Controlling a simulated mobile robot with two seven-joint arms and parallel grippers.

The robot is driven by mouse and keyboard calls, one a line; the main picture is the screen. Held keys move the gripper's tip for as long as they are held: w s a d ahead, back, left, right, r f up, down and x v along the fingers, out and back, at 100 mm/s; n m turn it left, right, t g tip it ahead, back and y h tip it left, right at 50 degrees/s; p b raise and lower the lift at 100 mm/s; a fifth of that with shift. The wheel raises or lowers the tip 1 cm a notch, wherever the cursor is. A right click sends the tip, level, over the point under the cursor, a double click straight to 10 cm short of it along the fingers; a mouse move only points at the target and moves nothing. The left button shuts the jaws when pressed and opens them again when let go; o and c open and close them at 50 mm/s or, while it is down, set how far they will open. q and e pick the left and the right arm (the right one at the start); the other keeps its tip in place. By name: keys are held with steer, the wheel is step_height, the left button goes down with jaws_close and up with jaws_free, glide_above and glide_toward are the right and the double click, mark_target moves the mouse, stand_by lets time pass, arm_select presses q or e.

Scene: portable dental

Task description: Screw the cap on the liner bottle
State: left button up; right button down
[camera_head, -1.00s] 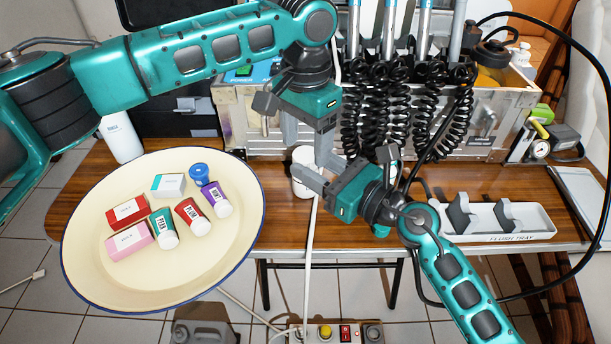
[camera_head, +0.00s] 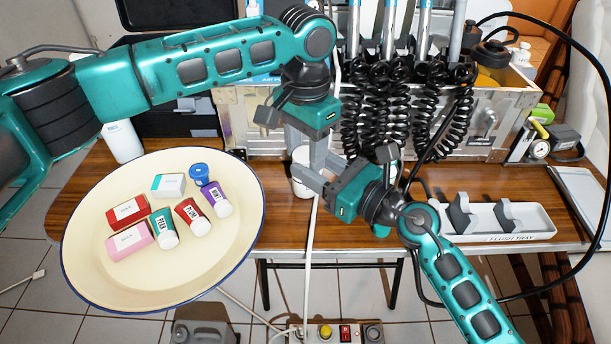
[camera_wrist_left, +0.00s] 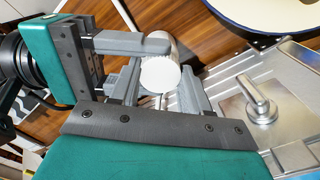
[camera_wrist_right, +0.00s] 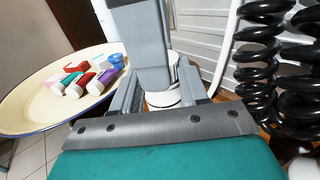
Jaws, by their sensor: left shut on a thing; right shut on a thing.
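My left gripper (camera_head: 305,150) comes from above and is shut on the white ribbed cap (camera_wrist_left: 159,75), seen end-on in the left wrist view. The cap is in line with the bottle at its top. I cannot tell how far the thread is engaged.
A cream round tray (camera_head: 95,275) at the left holds small boxes, several labelled bottles and a blue jar. A metal case (camera_head: 240,130) with black coiled hoses (camera_head: 396,115) stands close behind. The flush tray (camera_head: 500,236) is at the right. A pale cable (camera_head: 310,240) hangs in front.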

arm_select(q)
steer(key=shift+c, duration=0.7)
steer(key=o, duration=1.1)
arm_select(e)
steer(key=shift+f, duration=0.1)
arm_select(q)
steer(key=shift+r, duration=2.3)
steer(key=shift+o, duration=0.3)
steer(key=o, duration=0.5)
step_height(320, 180, up, 12)
